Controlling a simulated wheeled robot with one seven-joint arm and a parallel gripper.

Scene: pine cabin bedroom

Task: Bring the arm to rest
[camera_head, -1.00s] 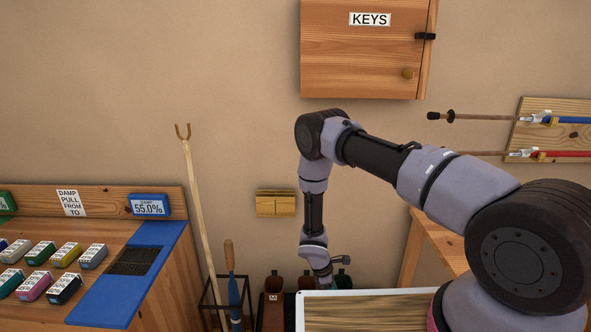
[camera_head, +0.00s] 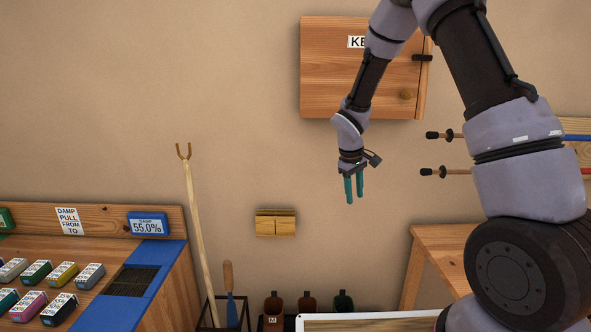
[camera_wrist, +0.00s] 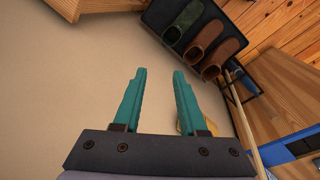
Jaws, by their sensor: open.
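My gripper (camera_head: 354,188) hangs from my raised arm in front of the wall, just below the KEYS cabinet (camera_head: 333,85). Its two teal fingers point down and stand apart with nothing between them. In the wrist view my gripper (camera_wrist: 158,95) also shows open and empty, with bare wall and the boots beyond the fingertips. My forearm overlaps the right part of the cabinet front and part of its label.
A wooden bench (camera_head: 175,262) with colored boxes and a damp meter (camera_head: 149,224) stands at left. A forked stick (camera_head: 196,220) leans in a stand. A brass wall plate (camera_head: 275,222), boots (camera_head: 308,303) and a small wooden table (camera_head: 440,240) are below. Poles (camera_head: 453,172) hang at right.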

